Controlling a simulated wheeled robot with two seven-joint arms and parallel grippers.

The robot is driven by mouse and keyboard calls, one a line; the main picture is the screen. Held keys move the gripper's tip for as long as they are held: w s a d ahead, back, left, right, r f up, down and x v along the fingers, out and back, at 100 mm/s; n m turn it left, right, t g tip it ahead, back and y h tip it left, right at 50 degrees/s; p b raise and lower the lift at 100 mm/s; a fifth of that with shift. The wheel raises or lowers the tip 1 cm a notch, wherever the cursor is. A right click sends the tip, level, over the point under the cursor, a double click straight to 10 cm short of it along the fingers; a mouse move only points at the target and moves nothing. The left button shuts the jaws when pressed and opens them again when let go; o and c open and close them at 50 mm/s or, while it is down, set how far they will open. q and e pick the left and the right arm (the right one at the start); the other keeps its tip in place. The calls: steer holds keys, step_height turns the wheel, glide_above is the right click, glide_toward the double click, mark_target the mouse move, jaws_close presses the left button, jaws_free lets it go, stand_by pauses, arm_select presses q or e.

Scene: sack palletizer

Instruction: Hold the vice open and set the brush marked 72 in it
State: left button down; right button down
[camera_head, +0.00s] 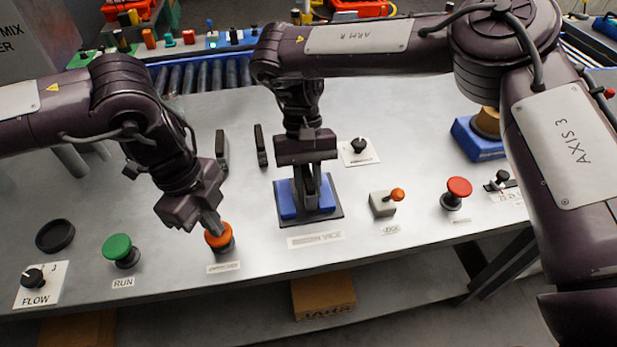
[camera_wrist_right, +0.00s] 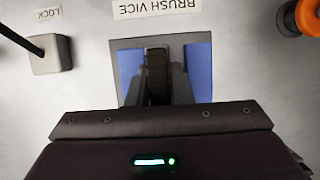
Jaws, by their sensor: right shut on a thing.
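The brush vice (camera_head: 287,199) is a dark plate with two blue blocks, on the table in front of me. It also shows in the right wrist view (camera_wrist_right: 197,70). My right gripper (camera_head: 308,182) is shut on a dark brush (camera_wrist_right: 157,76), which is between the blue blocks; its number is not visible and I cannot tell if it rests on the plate. My left gripper (camera_head: 213,224) has its fingers together, and their tips are at the top of an orange mushroom button (camera_head: 219,240), seemingly touching it. Two dark upright pieces, perhaps brushes (camera_head: 221,150) (camera_head: 260,145), stand behind.
A green RUN button (camera_head: 120,250), a FLOW knob (camera_head: 34,278) and a black ring (camera_head: 55,236) are at left. A grey lock switch with orange tip (camera_head: 384,203), a red button (camera_head: 457,192) and a blue block (camera_head: 477,142) are at right. A roller conveyor (camera_head: 205,75) runs behind.

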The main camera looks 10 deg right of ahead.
arm_select(q)
steer(key=shift+s, duration=0.15)
arm_select(e)
steer(key=shift+s+f, duration=0.15)
steer(key=shift+f, duration=0.3)
arm_select(q)
steer(key=shift+s+f, duration=0.1)
steer(key=shift+s, duration=0.2)
arm_select(e)
steer(key=shift+s+f, duration=0.3)
steer(key=shift+f, duration=0.25)
arm_select(q)
steer(key=shift+a, duration=0.15)
arm_select(e)
steer(key=c, duration=1.2)
jaws_free()
steer(key=shift+a, duration=0.1)
arm_select(q)
steer(key=shift+w+f, duration=0.1)
steer(key=shift+w, duration=0.35)
arm_select(e)
steer(key=shift+v, duration=0.95)
steer(key=shift+r, duration=0.4)
arm_select(q)
steer(key=shift+d, duration=0.2)
arm_select(e)
steer(key=shift+r, duration=0.7)
steer(key=shift+w+r, duration=0.15)
steer(key=shift+r, duration=2.05)
